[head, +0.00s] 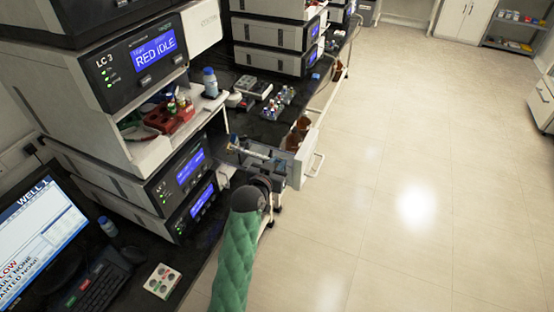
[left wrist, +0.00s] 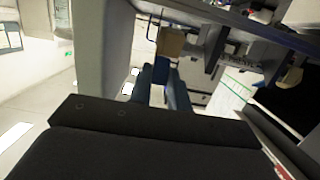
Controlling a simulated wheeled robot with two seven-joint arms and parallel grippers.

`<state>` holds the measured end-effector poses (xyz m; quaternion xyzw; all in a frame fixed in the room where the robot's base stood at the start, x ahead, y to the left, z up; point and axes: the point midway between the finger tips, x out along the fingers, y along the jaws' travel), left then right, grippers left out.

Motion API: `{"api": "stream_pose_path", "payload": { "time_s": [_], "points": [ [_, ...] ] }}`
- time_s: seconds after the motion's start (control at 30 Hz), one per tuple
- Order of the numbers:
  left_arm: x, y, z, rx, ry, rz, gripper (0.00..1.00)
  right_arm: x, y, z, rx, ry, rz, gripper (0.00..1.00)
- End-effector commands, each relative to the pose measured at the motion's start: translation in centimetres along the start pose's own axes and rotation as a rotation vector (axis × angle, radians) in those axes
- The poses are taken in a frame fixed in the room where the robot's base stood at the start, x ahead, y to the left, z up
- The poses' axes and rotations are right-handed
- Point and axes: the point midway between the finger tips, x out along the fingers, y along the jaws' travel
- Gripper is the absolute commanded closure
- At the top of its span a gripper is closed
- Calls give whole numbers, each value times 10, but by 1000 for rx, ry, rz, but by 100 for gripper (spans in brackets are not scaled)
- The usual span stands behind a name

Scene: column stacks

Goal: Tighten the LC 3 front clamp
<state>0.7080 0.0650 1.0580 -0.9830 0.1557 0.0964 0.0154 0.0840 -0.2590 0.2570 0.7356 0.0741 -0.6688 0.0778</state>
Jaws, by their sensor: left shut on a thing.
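The LC 3 stack (head: 108,70) stands at the left in the head view, its top screen reading RED IDLE. My left arm, in a green sleeve, reaches up from the bottom to the bench edge beside the stack. My left gripper (head: 252,153) is at the stack's front right side, level with the lower modules. In the left wrist view my left gripper (left wrist: 162,85) is shut on a small blue piece (left wrist: 160,72), with a tan block just beyond it. I cannot tell for sure whether the blue piece is the front clamp's handle. My right gripper is not in view.
A red rack with vials (head: 168,116) sits in the open bay of the stack. Bottles and small vial trays (head: 277,103) stand on the black bench behind my gripper. A monitor (head: 40,225) and keyboard are at the lower left. The floor at the right is clear.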

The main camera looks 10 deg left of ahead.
Motion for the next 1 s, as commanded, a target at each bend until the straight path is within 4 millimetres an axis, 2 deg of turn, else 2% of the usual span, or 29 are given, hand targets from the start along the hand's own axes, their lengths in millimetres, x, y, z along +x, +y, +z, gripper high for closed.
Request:
{"api": "stream_pose_path", "payload": {
  "time_s": [0.03, 0.5, 1.0],
  "points": [
    [0, 0, -3, 0, -13, 0, 100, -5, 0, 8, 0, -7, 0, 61],
    [6, 0, -10, 1, -169, 0, 100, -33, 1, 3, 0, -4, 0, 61],
    [15, 0, -15, 0, -394, 0, 100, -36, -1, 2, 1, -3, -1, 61]
  ]
}}
